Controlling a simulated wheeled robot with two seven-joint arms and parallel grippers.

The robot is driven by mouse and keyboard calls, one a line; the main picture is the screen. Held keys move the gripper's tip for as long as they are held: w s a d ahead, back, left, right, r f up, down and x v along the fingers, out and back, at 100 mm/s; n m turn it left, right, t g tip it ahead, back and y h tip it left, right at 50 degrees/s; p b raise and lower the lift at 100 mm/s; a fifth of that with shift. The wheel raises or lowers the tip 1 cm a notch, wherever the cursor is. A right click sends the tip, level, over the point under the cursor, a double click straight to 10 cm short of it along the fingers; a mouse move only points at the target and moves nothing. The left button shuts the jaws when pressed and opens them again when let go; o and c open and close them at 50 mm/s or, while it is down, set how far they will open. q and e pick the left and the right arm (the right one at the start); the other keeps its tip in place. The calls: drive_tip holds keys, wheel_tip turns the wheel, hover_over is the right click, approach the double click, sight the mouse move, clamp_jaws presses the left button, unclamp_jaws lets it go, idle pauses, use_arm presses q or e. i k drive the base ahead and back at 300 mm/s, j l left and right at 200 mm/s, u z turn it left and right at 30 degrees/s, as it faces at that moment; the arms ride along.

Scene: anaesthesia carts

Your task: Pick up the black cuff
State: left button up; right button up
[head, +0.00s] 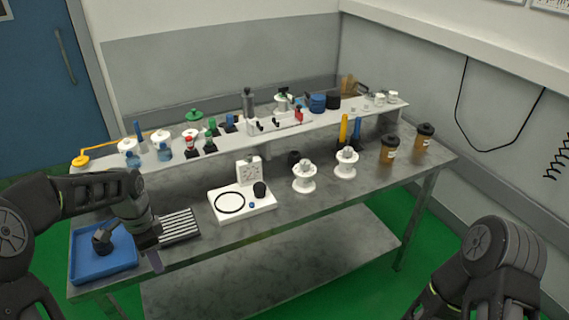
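A short black roll (333,101), which looks like the black cuff, stands on the raised shelf toward the back right. It is beside a similar blue roll (317,103). My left gripper (152,259) points down at the table's front left, by the right edge of the blue tray (88,267). It is far from the black roll, and the view does not show clearly whether its fingers are apart. My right arm (500,260) is low at the right, and its gripper does not show.
A dark rounded thing (102,241) shows over the blue tray. A striped block (179,226), a white device (241,205), white spools (304,178) and brown cups (389,150) stand on the table (300,215). The shelf (225,150) holds several small bottles and fittings. The front right of the table is clear.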

sight(294, 158)
drive_tip(key=i+l, duration=0.5)
drive_tip(key=i+l+z, duration=0.15)
drive_tip(key=i+l, duration=0.35)
drive_tip(key=i, duration=0.15)
drive_tip(key=i+l, duration=0.45)
drive_tip(key=i, duration=0.15)
drive_tip(key=j, duration=0.25)
drive_tip(key=z, duration=0.05)
